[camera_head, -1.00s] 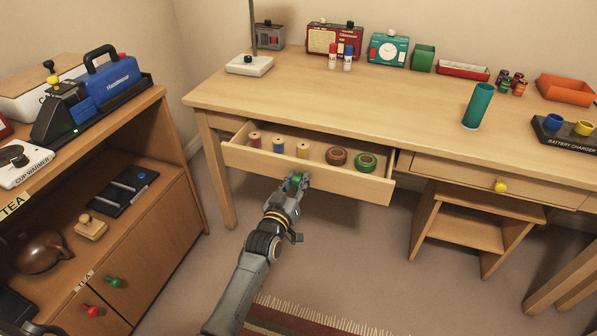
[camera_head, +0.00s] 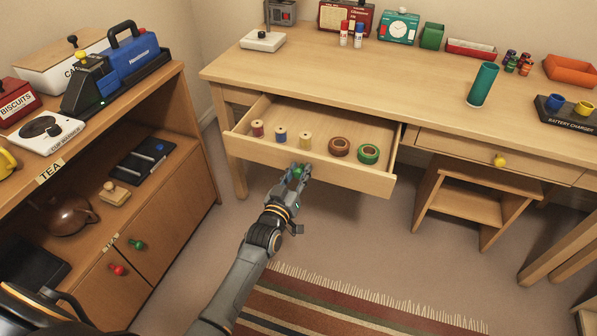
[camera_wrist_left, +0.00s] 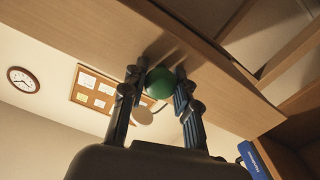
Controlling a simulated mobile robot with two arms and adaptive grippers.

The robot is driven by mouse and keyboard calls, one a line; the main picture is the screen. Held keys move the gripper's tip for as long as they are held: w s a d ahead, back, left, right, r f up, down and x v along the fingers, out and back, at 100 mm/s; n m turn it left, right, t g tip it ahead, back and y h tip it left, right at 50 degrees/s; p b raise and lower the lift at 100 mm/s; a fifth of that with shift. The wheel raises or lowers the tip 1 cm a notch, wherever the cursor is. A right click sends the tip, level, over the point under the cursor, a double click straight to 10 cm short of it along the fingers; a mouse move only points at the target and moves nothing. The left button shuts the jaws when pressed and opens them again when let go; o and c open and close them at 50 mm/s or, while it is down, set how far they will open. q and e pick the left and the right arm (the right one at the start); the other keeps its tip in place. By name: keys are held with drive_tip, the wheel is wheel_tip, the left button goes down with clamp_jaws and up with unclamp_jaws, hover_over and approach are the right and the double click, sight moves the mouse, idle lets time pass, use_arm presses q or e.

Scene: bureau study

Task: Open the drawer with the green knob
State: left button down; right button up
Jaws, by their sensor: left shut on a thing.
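The desk drawer (camera_head: 345,176) on the left side of the desk stands well out, with its inside in view. Its green knob (camera_wrist_left: 159,83) is between the two fingers of my left gripper (camera_head: 298,172), which is shut on it at the drawer's front. In the left wrist view my fingers (camera_wrist_left: 158,90) flank the round knob under the drawer front. The drawer holds several spools and two tape rolls, one brown (camera_head: 339,147) and one green (camera_head: 368,154). My right gripper is not in view.
A second desk drawer with a yellow knob (camera_head: 499,160) is shut at the right. A low cabinet (camera_head: 170,225) with green and red knobs stands at the left. A step stool (camera_head: 470,205) stands under the desk. A striped rug (camera_head: 340,308) lies in front.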

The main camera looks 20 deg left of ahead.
use_arm(q)
drive_tip(key=c, duration=1)
unclamp_jaws()
drive_tip(key=s, duration=1.2)
drive_tip(key=shift+a, duration=0.2)
